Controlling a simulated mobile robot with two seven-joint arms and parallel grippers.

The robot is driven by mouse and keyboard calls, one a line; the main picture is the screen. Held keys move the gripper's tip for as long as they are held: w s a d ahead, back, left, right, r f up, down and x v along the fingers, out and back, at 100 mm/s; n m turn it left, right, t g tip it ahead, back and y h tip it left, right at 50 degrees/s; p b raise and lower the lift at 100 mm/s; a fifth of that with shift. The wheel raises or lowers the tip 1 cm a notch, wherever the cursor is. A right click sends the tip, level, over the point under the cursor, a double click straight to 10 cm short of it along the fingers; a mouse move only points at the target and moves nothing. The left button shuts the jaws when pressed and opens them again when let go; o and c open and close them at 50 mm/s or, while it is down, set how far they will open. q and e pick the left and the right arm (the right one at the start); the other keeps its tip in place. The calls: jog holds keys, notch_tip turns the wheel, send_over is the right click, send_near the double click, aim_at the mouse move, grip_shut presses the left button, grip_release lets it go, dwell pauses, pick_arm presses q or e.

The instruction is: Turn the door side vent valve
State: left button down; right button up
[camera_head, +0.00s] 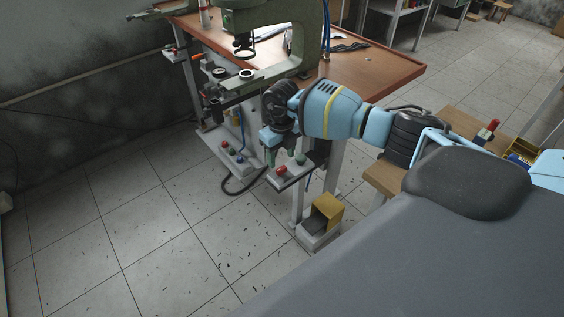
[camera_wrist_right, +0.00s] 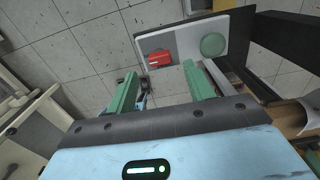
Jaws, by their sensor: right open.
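My right gripper (camera_head: 280,146) is open and empty, just above a small control panel (camera_head: 293,178) at the bench's near corner. The panel bears a red control (camera_head: 281,169) and a green round control (camera_head: 300,158). In the right wrist view, the red control (camera_wrist_right: 160,58) lies beyond the gap between the spread green fingers (camera_wrist_right: 162,82), and the green round one (camera_wrist_right: 212,44) lies beyond the right finger. The fingers appear apart from both. I cannot tell which control is the door side vent valve. My left gripper is not in view.
A green press (camera_head: 312,40) stands on the brown workbench (camera_head: 390,68). A second panel (camera_head: 233,153) with red and blue knobs sits to the left. A yellow-topped foot pedal (camera_head: 327,208) stands on the floor below. The tiled floor (camera_head: 140,220) at left is clear apart from small shavings.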

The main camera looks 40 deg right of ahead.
aim_at(282, 168)
jog(key=shift+r, duration=1.7)
